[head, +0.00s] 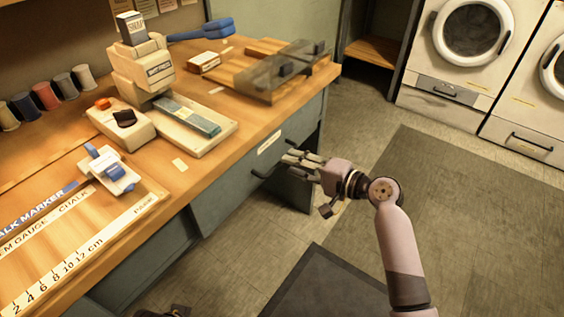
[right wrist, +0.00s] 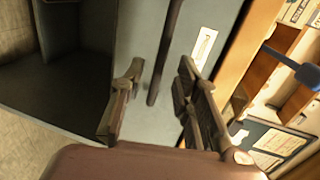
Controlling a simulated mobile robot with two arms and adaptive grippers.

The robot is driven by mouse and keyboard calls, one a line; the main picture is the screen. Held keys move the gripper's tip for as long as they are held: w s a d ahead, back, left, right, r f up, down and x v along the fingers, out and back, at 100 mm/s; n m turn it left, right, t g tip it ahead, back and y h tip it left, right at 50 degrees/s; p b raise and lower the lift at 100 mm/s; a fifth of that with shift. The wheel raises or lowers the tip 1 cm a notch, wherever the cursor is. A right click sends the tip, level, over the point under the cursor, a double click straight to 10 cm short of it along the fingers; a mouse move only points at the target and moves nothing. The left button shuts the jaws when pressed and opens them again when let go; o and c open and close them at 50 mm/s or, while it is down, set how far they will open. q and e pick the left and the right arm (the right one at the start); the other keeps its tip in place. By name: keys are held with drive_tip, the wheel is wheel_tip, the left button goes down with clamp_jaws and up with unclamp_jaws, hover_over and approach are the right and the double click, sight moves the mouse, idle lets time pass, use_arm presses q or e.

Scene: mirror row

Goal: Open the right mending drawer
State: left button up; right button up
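The right mending drawer (head: 299,127) has a grey-blue front with a pale label strip and sits under the wooden worktop; it looks closed. Its dark bar handle (head: 262,173) shows just left of my right gripper (head: 296,160). In the right wrist view, the drawer front (right wrist: 190,72) lies ahead and the handle (right wrist: 166,50) runs between the lines of my two fingers (right wrist: 160,98). The fingers are apart, and I see no grip on the handle. A dark part at the bottom edge of the head view may be my left gripper (head: 172,311); its fingers are unclear.
The worktop (head: 150,178) holds a sewing machine (head: 150,72), several thread spools (head: 45,96), a chalk marker tool (head: 108,170) and a wooden tray (head: 262,66). White washing machines (head: 470,45) stand at the back right. A dark mat (head: 325,285) lies on open floor.

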use_arm(q)
drive_tip(key=shift+v, duration=1.4)
use_arm(e)
drive_tip(key=shift+x, duration=2.3)
use_arm(q)
drive_tip(key=shift+w+a, duration=0.1)
use_arm(e)
clamp_jaws()
drive_tip(key=shift+s, duration=0.1)
